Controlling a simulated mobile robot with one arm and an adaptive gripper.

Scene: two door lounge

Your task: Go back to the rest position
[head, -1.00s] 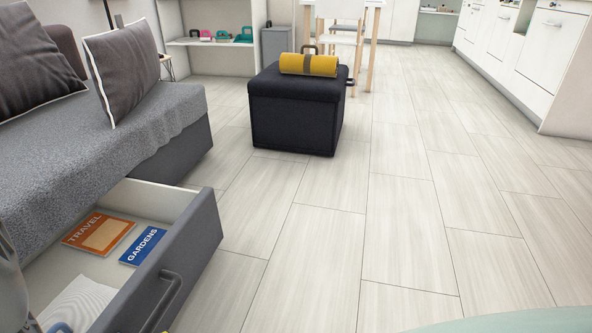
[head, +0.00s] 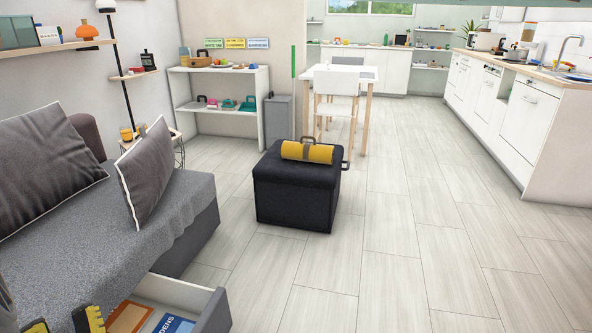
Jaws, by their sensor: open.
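My gripper (head: 64,322) shows only in part at the bottom left corner of the head view. Its yellow and black fingertips stand apart, with nothing seen between them. It appears in front of the grey sofa (head: 150,240), left of the open drawer (head: 215,312). The rest of my arm is mostly out of view.
In the drawer lie an orange book (head: 130,318) and a blue book (head: 172,325), both cut off below. A black ottoman (head: 295,200) bears a yellow roll (head: 307,152). Wood floor (head: 400,270) is clear to the right, up to white kitchen cabinets (head: 525,125).

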